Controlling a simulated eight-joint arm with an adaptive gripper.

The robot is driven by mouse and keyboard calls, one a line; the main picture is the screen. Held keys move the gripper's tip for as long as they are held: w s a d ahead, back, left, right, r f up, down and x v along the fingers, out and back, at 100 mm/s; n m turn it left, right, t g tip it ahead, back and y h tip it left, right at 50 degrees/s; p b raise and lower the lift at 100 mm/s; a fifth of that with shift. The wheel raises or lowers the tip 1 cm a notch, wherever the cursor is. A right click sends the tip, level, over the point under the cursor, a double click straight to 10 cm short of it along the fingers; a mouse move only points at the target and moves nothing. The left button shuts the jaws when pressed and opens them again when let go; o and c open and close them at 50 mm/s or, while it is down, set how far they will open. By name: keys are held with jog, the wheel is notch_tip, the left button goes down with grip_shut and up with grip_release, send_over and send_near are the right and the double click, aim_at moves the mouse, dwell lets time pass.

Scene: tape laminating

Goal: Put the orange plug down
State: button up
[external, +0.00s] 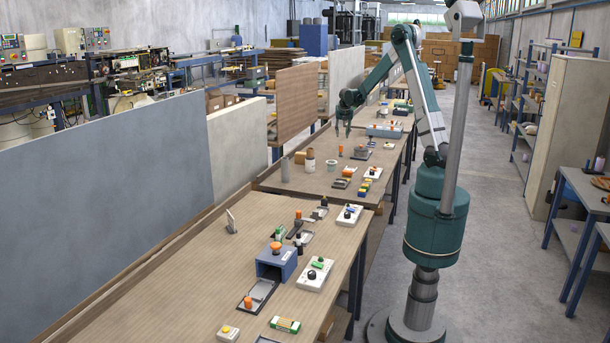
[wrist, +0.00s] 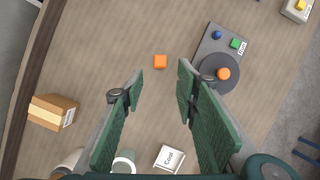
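A small orange block (wrist: 160,61), which seems to be the orange plug, sits on the bare tabletop in the wrist view. It also shows below my gripper in the external view (external: 340,151). In the wrist view my gripper (wrist: 160,77) is open, its two green fingers wide apart with nothing between them. The block appears beyond the fingertips, roughly midway between them. In the external view my gripper (external: 344,134) points down above the far table, apart from the block. Another orange knob (wrist: 223,74) sits on a dark round piece to the right.
A grey plate (wrist: 218,47) with blue and green pieces lies beside the dark round piece. A cardboard box (wrist: 52,112) is at the left. The wood around the block is clear.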

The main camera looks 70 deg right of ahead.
dwell(0.7)
jog(key=s+a+r+m+t, duration=0.1)
jog(key=a+r+m, duration=0.35)
jog(key=a, duration=0.75)
jog(key=a+r+m+t+y, duration=0.1)
jog(key=a+r+m, duration=0.1)
jog(key=a+r, duration=0.7)
jog(key=s+a+r+m+t, duration=0.1)
jog(key=a+r+m, duration=0.3)
jog(key=a, duration=1)
jog(key=s+a+m+t+y, duration=0.1)
jog(key=s+a+m, duration=0.5)
jog(key=s+a, duration=0.4)
jog(key=s+a+m+t+y, duration=0.1)
jog(key=s+a+m, duration=0.5)
jog(key=a, duration=1.1)
jog(key=s+y, duration=0.1)
jog(key=s, duration=0.3)
jog(key=shift+s+a, duration=0.35)
jog(key=shift+a, duration=0.05)
